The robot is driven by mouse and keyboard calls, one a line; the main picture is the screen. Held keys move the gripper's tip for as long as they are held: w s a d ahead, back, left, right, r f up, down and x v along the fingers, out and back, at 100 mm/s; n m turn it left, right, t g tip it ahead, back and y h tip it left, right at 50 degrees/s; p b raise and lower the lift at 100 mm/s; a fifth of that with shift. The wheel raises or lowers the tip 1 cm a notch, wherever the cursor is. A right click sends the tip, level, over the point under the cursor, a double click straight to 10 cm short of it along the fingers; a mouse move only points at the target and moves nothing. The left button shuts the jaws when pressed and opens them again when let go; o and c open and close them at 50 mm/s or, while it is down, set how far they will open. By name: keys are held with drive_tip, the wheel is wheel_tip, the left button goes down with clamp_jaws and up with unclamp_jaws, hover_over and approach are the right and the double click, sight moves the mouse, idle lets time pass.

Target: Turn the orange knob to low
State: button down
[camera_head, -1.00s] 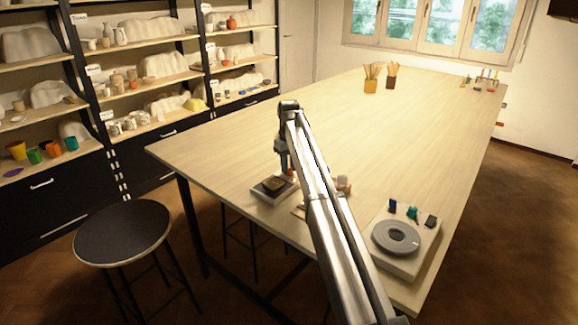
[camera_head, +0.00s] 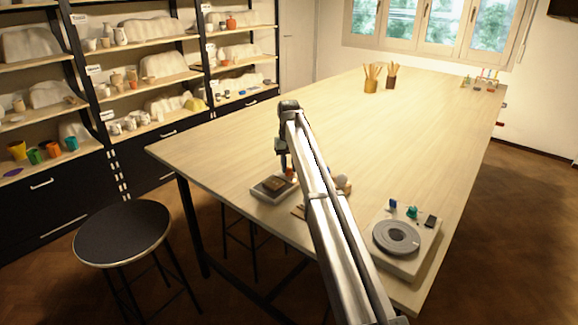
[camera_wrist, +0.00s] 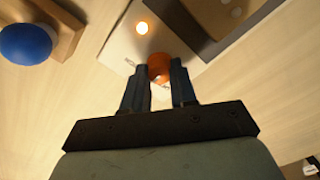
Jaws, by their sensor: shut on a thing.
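The orange knob (camera_wrist: 158,67) sits on a pale panel (camera_wrist: 118,49) of a small device in the wrist view. My gripper (camera_wrist: 159,76) is shut on the knob, one finger on each side. Small marks lie on the panel on both sides of the knob, too small to read. A round light (camera_wrist: 142,28) glows on the panel beyond the knob. In the head view, the device (camera_head: 260,193) stands near the table's front edge, with my gripper (camera_head: 286,164) over its right side. The knob's pointer direction cannot be told.
A blue ball (camera_wrist: 25,44) on a wooden base lies beside the device in the wrist view. A turntable (camera_head: 397,237) stands at the table's front right corner. Pots of tools (camera_head: 371,86) stand far back. The middle of the table is clear. A stool (camera_head: 123,232) stands front left.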

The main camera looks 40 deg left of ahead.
sight(289, 168)
drive_tip(key=c, duration=0.9)
unclamp_jaws()
wheel_tip(289, 168, up, 14)
idle(0.4)
